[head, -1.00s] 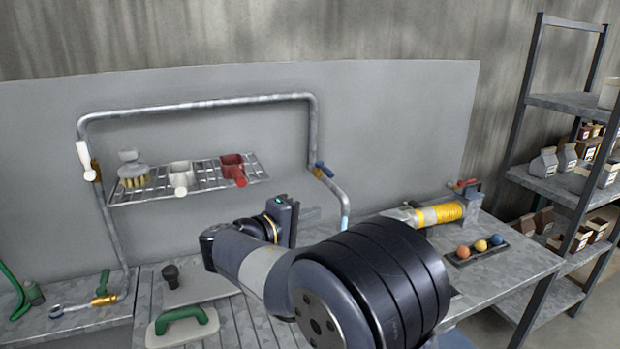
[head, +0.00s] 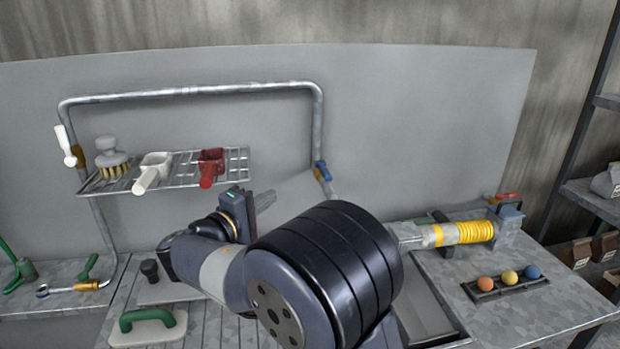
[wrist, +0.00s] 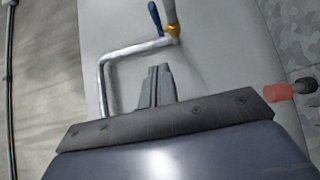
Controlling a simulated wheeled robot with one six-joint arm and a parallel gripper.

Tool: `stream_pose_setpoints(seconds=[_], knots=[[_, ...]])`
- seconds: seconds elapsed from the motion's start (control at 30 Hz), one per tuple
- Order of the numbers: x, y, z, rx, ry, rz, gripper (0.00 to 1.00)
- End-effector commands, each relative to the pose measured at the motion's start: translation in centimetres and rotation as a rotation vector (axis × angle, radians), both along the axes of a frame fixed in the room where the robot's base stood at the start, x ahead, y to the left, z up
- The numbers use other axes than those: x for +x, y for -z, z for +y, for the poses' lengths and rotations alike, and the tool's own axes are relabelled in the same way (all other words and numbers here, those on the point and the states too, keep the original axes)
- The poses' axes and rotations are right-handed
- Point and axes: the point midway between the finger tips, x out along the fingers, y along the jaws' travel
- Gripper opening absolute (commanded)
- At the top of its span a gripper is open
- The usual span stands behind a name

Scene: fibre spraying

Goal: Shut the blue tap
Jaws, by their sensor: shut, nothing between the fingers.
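The blue tap (head: 322,171) sits on the right upright of the grey pipe, below its upper corner. In the wrist view its blue lever (wrist: 154,18) stands at the top, close beside the grey pipe and the brass-coloured valve body (wrist: 173,30). My gripper (head: 266,199) is left of and slightly below the tap in the head view, apart from it. In the wrist view my gripper's fingertips (wrist: 159,71) are together and empty, with a gap between them and the tap. My arm hides the lower part of the pipe in the head view.
A wire shelf (head: 232,163) left of the tap holds a red scoop (head: 210,167), a white scoop (head: 153,170) and a brush (head: 112,160). A white-handled tap (head: 65,146) is on the left upright.

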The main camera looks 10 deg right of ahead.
Motion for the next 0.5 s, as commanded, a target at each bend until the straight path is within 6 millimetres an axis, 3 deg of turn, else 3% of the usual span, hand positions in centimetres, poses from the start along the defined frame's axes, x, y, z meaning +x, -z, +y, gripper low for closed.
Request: stream_pose_setpoints(seconds=[0.27,0.5], knots=[[0.8,-0.1,-0.9,0.000,0.004,0.000,0.00],[3.9,-0.3,-4.2,-0.001,0.006,0.001,0.00]])
